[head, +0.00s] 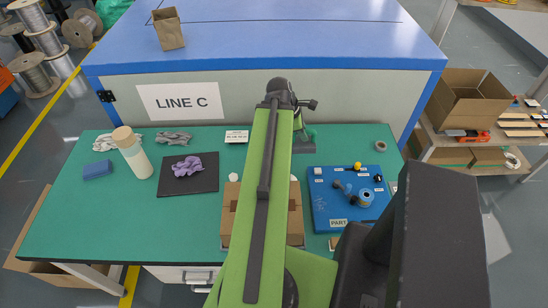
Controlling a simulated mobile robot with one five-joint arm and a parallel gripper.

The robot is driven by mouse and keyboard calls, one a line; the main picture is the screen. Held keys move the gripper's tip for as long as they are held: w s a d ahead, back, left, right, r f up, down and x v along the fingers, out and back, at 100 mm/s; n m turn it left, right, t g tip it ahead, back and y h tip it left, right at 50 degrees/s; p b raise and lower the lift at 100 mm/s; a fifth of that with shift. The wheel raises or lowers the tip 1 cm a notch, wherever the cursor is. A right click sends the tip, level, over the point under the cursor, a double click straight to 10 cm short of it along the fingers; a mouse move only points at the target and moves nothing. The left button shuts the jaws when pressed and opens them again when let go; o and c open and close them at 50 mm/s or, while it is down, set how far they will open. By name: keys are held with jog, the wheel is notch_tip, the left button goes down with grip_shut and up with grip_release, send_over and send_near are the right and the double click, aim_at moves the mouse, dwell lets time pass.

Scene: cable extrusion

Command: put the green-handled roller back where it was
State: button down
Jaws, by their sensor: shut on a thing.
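My arm reaches forward over the green table (70,215), and its wrist is near the table's back edge. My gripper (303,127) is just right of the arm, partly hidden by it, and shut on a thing. A small part of the green-handled roller (304,136) seems to show there in dark green and grey. Its shape and its distance from the table are hard to tell. A blue board (325,212) with a "PART" label, to the right, bears several small fittings.
A cardboard box (228,215) lies partly under my arm. To the left are a black mat (200,181) with a purple cloth, a bottle (137,160) and a blue block (98,170). A tape roll (380,146) is at the back right. The front left of the table is clear.

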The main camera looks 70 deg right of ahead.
jog(key=shift+w+a+f+b, duration=0.2)
jog(key=shift+w+f+b, duration=1.65)
jog(key=shift+f+b, duration=0.15)
jog(key=shift+w+a+f+b, duration=0.25)
jog(key=shift+w+f+b, duration=1.65)
jog(key=shift+f, duration=0.15)
jog(key=shift+w+a+f+b, duration=0.2)
jog(key=shift+w+f+b, duration=1.7)
jog(key=shift+f, duration=0.15)
jog(key=c, duration=1.3)
grip_release()
jog(key=shift+r, duration=0.1)
jog(key=shift+r, duration=0.1)
jog(key=shift+r+p, duration=0.25)
jog(key=shift+p, duration=0.2)
jog(key=p+v, duration=1.1)
jog(key=v, duration=0.1)
jog(key=shift+r, duration=0.25)
